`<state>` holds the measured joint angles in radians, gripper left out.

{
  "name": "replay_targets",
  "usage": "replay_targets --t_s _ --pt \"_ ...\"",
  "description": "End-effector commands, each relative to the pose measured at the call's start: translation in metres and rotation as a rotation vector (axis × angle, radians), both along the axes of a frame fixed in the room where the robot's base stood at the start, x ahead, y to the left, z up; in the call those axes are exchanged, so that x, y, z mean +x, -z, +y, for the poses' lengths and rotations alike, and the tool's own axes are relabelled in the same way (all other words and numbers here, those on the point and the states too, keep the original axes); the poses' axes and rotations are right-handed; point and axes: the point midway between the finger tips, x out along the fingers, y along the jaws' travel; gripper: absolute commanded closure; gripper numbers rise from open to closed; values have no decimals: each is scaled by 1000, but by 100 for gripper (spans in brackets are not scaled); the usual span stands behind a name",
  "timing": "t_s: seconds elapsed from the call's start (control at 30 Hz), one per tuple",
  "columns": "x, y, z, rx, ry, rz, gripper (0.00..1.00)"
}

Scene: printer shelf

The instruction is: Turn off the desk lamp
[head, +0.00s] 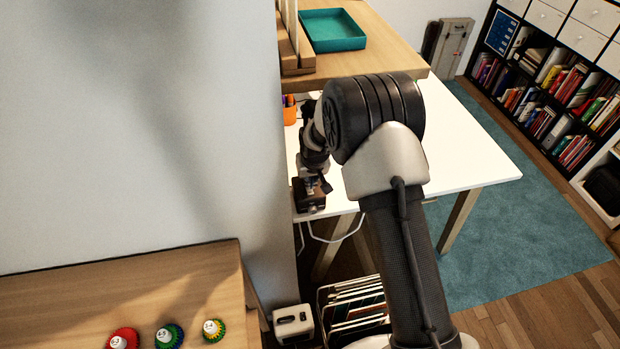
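I cannot make out a desk lamp in the head view; my arm covers part of the white desk (468,150). My gripper (309,197) is small and dark at the desk's front left corner, close to the grey wall. Its fingers are too small and shadowed to tell open from shut, and nothing clear shows in it. A white cable (330,240) hangs below the desk's front edge, just below my gripper. A small white box with dark marks (293,322) stands low down, below the desk; I cannot tell what it is.
A wooden shelf (385,45) with a teal tray (334,46) stands over the desk's back. An orange pen cup (290,115) sits beside the wall. A file rack (352,308) is under the desk. A wooden surface (190,280) with three colourful round items is at lower left. The desk's right side is clear.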

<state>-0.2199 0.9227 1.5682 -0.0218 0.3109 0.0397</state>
Motion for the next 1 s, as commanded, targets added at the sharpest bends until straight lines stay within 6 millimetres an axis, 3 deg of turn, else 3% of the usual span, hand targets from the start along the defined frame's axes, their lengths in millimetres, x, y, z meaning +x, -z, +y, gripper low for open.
replay_targets --t_s 0.2,0.37,1.0 --pt "0 1 0 0 0 0 100" --pt "3 14 1 0 0 1 100" --pt "2 14 0 0 1 0 100"
